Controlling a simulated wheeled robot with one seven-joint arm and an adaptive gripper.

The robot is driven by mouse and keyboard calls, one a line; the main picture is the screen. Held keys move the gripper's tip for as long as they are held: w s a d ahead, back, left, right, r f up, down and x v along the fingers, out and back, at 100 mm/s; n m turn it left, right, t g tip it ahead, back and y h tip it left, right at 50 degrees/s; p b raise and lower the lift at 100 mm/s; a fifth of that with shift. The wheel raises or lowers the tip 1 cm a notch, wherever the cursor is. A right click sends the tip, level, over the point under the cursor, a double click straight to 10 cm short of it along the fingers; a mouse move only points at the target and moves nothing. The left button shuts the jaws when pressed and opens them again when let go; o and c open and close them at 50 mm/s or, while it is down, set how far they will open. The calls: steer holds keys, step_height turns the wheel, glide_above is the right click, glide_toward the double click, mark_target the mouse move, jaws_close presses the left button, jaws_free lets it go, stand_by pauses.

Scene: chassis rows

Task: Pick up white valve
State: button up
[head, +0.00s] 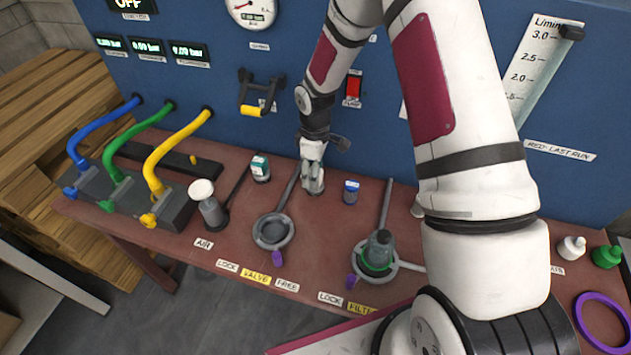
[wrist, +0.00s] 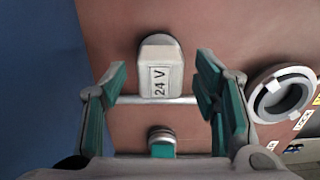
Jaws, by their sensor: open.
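My gripper (wrist: 158,88) is open, with teal pads on either side and nothing held. In the head view my gripper (head: 313,180) points down over the bench near the blue panel and hides most of the valve. I cannot tell whether the fingers touch it.
A grey ring holder (head: 272,232) with a handle sits just in front. A white-green bottle (head: 260,167) stands left of my gripper, a blue-labelled bottle (head: 351,190) right of it. The blue panel (head: 215,95) rises close behind. A second ring (head: 362,268) holds a green-collared part.

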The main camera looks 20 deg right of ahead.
steer(key=shift+f, duration=1.15)
jaws_close()
steer(key=shift+r, duration=0.15)
steer(key=shift+w+r, duration=0.1)
steer(key=shift+r, duration=1.4)
steer(key=shift+s+r, duration=0.25)
steer(key=shift+s, duration=0.5)
steer(key=s+r, duration=0.1)
steer(key=s, duration=1.3)
steer(key=shift+s+d+r+b, duration=0.15)
steer(key=shift+s+b, duration=0.15)
steer(key=shift+b, duration=0.1)
